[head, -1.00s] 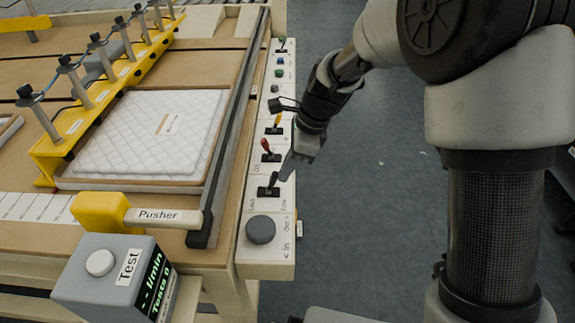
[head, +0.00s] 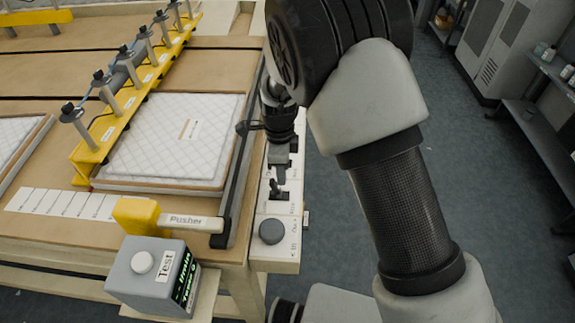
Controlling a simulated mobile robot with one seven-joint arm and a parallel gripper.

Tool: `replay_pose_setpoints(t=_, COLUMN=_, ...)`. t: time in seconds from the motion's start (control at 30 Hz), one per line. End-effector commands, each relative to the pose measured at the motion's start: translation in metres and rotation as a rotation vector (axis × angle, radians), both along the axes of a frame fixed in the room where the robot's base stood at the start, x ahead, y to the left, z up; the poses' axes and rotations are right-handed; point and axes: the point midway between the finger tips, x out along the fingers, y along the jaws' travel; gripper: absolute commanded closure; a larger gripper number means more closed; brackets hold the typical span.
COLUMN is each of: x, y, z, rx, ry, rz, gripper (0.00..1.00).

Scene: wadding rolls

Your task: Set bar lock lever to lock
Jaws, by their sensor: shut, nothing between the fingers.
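The bar lock lever (head: 274,187) is a small dark handle on a dark base, on the pale control strip (head: 270,207) along the table's right edge. It appears to lean slightly left, toward the side where "Lock" was legible earlier; its labels are too small to read now. My gripper (head: 279,176) is shut and empty, pointing down over the strip just behind this lever. I cannot tell whether its tips touch the lever. My gripper and arm hide the red and yellow levers and the far part of the strip.
A dark round knob (head: 271,231) sits on the strip's front end. The dark bar (head: 238,170) and Pusher handle (head: 185,222) lie left of the strip. A quilted pad (head: 165,135), yellow rack (head: 130,100) and grey Test box (head: 140,270) are nearby.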

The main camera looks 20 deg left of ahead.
Motion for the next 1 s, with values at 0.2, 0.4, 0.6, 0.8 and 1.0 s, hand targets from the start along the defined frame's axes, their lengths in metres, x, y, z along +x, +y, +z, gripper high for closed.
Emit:
replay_pose_setpoints(t=0.2, x=-0.001, y=0.007, z=0.0, rx=-0.004, ry=0.0, rz=-0.002, gripper=1.0)
replay_pose_setpoints(t=0.4, x=-0.003, y=0.01, z=-0.001, rx=-0.002, ry=0.001, rz=-0.001, gripper=1.0)
replay_pose_setpoints(t=0.6, x=-0.003, y=0.012, z=-0.001, rx=0.0, ry=0.001, rz=0.0, gripper=1.0)
replay_pose_setpoints(t=0.8, x=-0.004, y=0.013, z=-0.001, rx=0.003, ry=0.002, rz=0.001, gripper=1.0)
replay_pose_setpoints(t=1.0, x=0.001, y=0.006, z=0.002, rx=0.003, ry=0.001, rz=0.001, gripper=1.0)
